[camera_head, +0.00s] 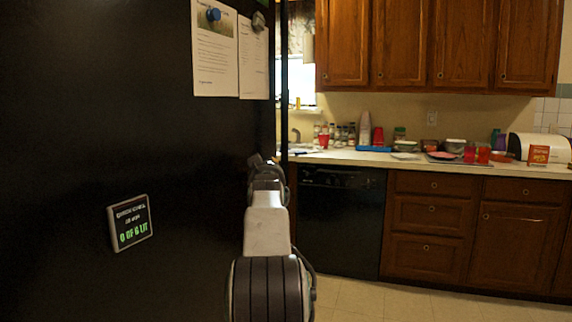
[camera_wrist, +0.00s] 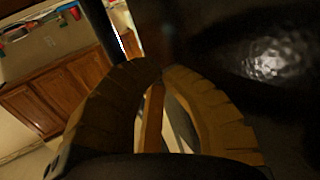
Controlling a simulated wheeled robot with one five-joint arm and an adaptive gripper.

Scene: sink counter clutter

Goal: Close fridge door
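The black fridge (camera_head: 100,110) fills the left of the head view as one large dark flat face. I cannot tell from this side how far its door stands open. A thin dark upright bar (camera_head: 284,75) shows just past the fridge's right edge; it may be the door's edge or handle. My gripper (camera_head: 262,165) is in front of the fridge's right edge. In the wrist view, the tips of my gripper (camera_wrist: 162,70) meet, with nothing visible between them. A dark, glossy surface (camera_wrist: 265,60) lies close on the right there; contact is unclear.
Papers (camera_head: 214,50) and a small display (camera_head: 130,222) are on the fridge face. A counter (camera_head: 350,157) with cluttered items, a black dishwasher (camera_head: 340,220) and wooden cabinets (camera_head: 425,215) stand beyond. The tiled floor (camera_head: 375,300) at right is clear.

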